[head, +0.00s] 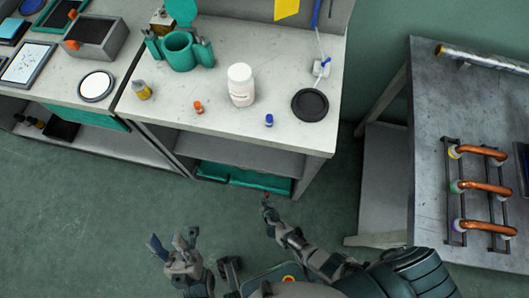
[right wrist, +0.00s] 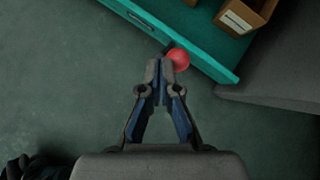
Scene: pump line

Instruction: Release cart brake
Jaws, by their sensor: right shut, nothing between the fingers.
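A round red knob (right wrist: 178,59) shows in the right wrist view, at the edge of a teal cart or drawer unit (right wrist: 190,25). I cannot tell for sure that it is the brake. My right gripper (right wrist: 160,68) is shut and empty, its fingertips just left of the knob; whether they touch it I cannot tell. In the head view the right gripper (head: 266,204) is low in front of the bench, below the teal unit (head: 243,178) under it. My left gripper (head: 173,243) is open and empty above the floor at bottom left.
The bench (head: 290,133) carries a white bottle (head: 241,85), a teal holder (head: 180,50), small vials and a black disc (head: 310,104). A metal table (head: 425,130) with copper pipes (head: 487,188) stands at right. An open brown box (right wrist: 245,14) sits on the teal unit.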

